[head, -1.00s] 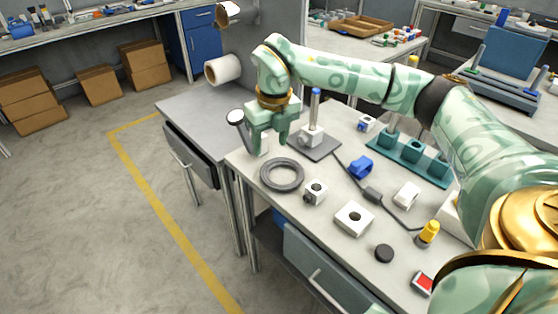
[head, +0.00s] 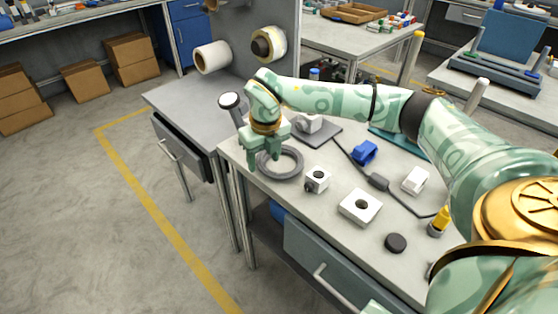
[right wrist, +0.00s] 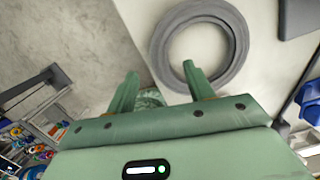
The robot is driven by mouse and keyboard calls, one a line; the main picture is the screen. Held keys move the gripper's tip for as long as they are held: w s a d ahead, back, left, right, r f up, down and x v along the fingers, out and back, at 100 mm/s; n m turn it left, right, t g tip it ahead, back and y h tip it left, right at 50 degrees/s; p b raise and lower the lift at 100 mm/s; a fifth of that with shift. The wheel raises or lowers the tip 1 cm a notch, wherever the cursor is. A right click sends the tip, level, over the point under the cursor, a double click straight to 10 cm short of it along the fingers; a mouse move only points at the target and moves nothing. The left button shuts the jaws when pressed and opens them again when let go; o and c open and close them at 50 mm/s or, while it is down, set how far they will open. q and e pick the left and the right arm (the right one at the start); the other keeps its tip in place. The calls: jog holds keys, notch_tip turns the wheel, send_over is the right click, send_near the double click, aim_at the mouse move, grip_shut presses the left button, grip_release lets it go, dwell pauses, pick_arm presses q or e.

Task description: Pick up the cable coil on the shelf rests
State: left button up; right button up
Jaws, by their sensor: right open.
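A dark grey ring-shaped coil (head: 299,165), which I take as the cable coil, lies flat near the left edge of the light worktable. No separate rests show under it in the head view. My right gripper (head: 264,160) is open above the coil's left part and hides some of its rim. In the right wrist view the coil (right wrist: 239,45) lies beyond the gripper (right wrist: 160,70). One fingertip overlaps the coil's near rim in the picture; the other is left of it. My left gripper is not in view.
A white block with a hole (head: 317,180), a larger white block (head: 360,208), a black puck (head: 396,243) and a blue part (head: 365,152) stand right of the coil. A dark cable (head: 410,210) crosses the table. A lower grey bench (head: 190,105) adjoins at left.

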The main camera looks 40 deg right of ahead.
jog(key=f, duration=0.3)
jog(key=shift+w+b, duration=0.25)
jog(key=shift+b, duration=0.1)
jog(key=shift+r, duration=0.2)
jog(key=c, duration=1.1)
jog(key=shift+r, duration=0.1)
